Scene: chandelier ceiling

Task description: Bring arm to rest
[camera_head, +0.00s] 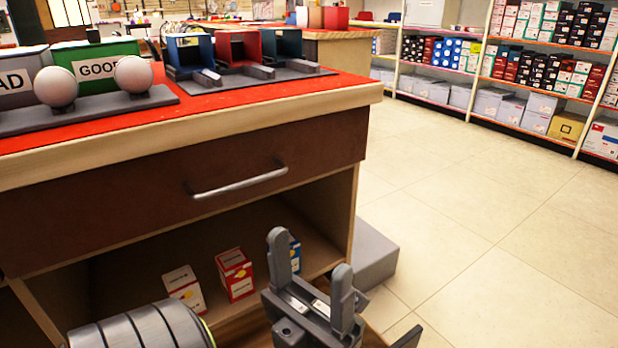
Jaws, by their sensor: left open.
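My left gripper (311,272) is open and empty at the bottom middle, its two grey fingers pointing up. It is in front of the open shelf under a red-topped counter (240,110). Part of my left arm shows at the bottom left. My right gripper is not in view. On the shelf stand a white-and-red box (184,287), a red box (235,273) and a blue box (295,252). The left finger hides part of the blue box, and the gripper appears in front of it without a clear sign of touch.
A closed drawer with a metal handle (238,184) sits above the shelf. On the counter are a green bin marked GOOD (98,68), white balls and a rack of small bins (237,50). A grey block (372,252) stands beside the counter. Tiled floor (470,200) at right is clear.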

